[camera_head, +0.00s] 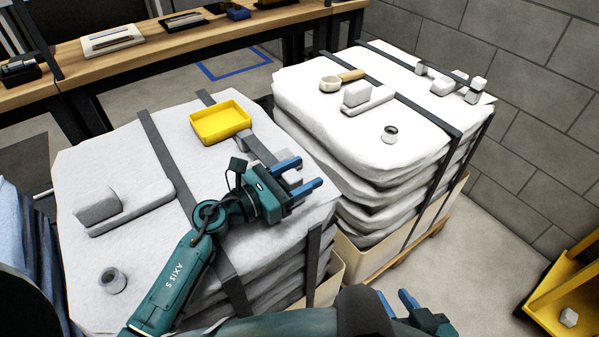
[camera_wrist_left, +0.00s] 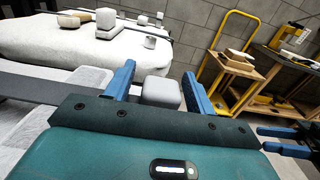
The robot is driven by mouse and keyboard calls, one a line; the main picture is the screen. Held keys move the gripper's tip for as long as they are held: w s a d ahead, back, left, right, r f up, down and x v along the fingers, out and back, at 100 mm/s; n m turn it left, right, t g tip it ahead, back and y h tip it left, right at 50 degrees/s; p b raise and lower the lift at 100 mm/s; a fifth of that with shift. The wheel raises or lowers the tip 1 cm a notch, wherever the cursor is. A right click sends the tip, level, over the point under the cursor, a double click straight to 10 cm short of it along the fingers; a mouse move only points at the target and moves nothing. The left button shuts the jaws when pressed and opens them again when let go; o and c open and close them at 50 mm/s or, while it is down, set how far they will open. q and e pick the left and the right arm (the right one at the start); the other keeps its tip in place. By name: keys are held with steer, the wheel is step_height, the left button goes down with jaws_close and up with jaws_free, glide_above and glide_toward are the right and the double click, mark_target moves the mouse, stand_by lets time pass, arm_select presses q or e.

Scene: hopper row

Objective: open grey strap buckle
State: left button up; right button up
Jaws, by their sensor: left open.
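A light grey block (camera_wrist_left: 160,92) shows between my left gripper's two blue fingers in the left wrist view; it looks like part of the grey strap buckle, but I cannot be sure. In the head view the left gripper (camera_head: 304,175) is open, low over the right edge of the near white sack stack (camera_head: 150,150), and mostly covers this block (camera_head: 290,176). I cannot tell whether the fingers touch it. A dark strap (camera_head: 258,148) runs across the sack towards the gripper. My right gripper (camera_head: 398,300) is open and empty at the bottom, away from the sacks.
A yellow tray (camera_head: 221,122) lies on the near stack just behind the left gripper. A grey block (camera_head: 97,204) on a flat plate and a small ring (camera_head: 112,280) lie to its left.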

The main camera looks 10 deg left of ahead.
arm_select(q)
steer(key=shift+c, duration=0.2)
jaws_close()
stand_by(0.5)
